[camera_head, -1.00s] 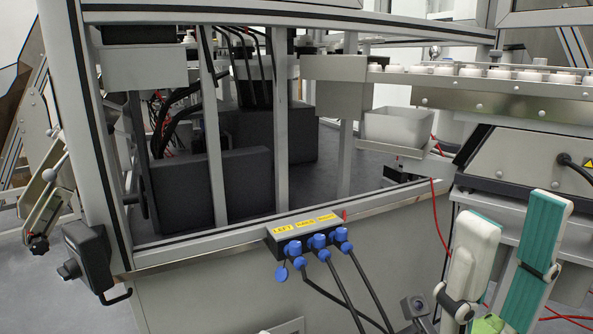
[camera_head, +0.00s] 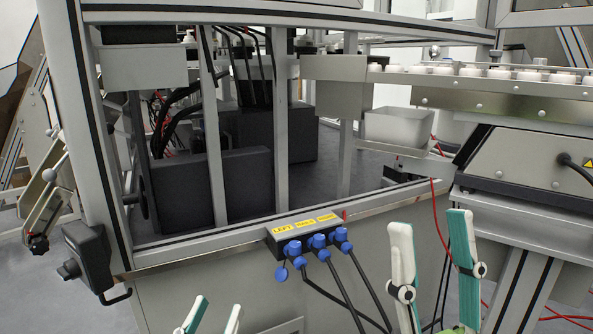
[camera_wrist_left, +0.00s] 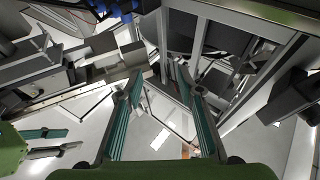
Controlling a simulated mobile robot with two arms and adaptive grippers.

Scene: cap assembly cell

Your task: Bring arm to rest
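My left gripper (camera_head: 214,314) shows only its two fingertips at the bottom edge of the head view. They are apart with nothing between them. In the left wrist view its two teal-lined fingers (camera_wrist_left: 159,75) also stand apart and empty. My right gripper (camera_head: 431,225) points upward at the lower right of the head view, its white and teal fingers wide apart and empty. In the left wrist view, teal and grey fingers (camera_wrist_left: 45,142) show at the left edge. Most of both arms is out of view.
A metal-framed machine (camera_head: 270,225) stands in front, with a connector box (camera_head: 305,235) and hanging cables. A conveyor with white caps (camera_head: 500,73) runs at the upper right, above a metal bin (camera_head: 398,127). A dark handle box (camera_head: 88,255) sticks out at left. Grey floor shows at lower left.

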